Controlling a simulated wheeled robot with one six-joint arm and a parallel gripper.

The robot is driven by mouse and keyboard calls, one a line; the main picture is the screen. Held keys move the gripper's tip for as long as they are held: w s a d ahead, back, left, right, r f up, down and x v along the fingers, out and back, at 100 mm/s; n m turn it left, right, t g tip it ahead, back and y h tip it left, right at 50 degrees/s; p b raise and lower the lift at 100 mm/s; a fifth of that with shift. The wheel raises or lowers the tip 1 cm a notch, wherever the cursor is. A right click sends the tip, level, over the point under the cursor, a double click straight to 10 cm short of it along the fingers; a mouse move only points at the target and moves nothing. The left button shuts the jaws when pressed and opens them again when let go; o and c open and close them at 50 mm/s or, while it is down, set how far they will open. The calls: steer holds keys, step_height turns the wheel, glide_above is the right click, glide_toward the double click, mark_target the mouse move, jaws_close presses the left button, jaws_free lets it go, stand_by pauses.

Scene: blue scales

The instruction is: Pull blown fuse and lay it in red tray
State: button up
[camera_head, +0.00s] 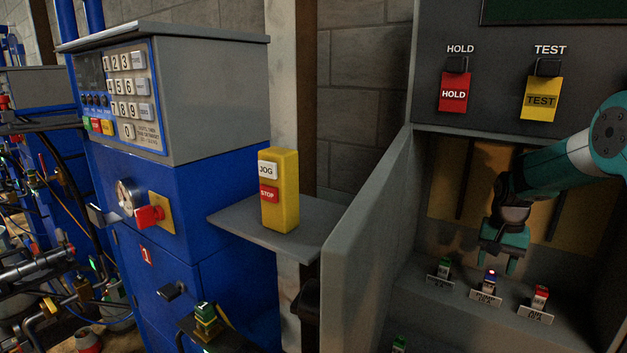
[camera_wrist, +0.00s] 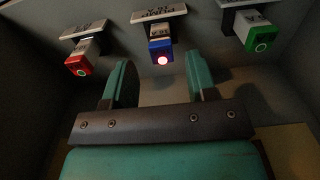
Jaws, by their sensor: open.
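A fuse with a blue end and a lit red light (camera_head: 491,276) stands in the middle of a row in the open grey cabinet. It also shows in the wrist view (camera_wrist: 161,52), with its light glowing. A green-ended fuse (camera_head: 444,268) is to its left in the head view, and a red-ended fuse (camera_head: 540,296) to its right. My teal gripper (camera_head: 505,262) points down just above and slightly right of the blue fuse. In the wrist view the jaws (camera_wrist: 162,85) are apart and empty, with the blue fuse beyond the gap between them. I see no red tray.
The cabinet's open door (camera_head: 365,235) stands left of the fuses. A small shelf (camera_head: 305,218) holds a yellow JOG/STOP box (camera_head: 285,190). A HOLD tag (camera_head: 453,93) and a TEST tag (camera_head: 540,98) hang above. A blue machine (camera_head: 190,200) is at left.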

mark_target(492, 273)
steer(key=shift+w+f+b, duration=0.15)
steer(key=shift+f+b, duration=2.05)
steer(key=shift+f, duration=0.85)
steer(key=shift+p, duration=0.4)
steer(key=shift+c, duration=0.2)
jaws_close()
steer(key=shift+r, duration=0.2)
steer(key=shift+r+p, duration=2.4)
steer(key=shift+r, duration=0.55)
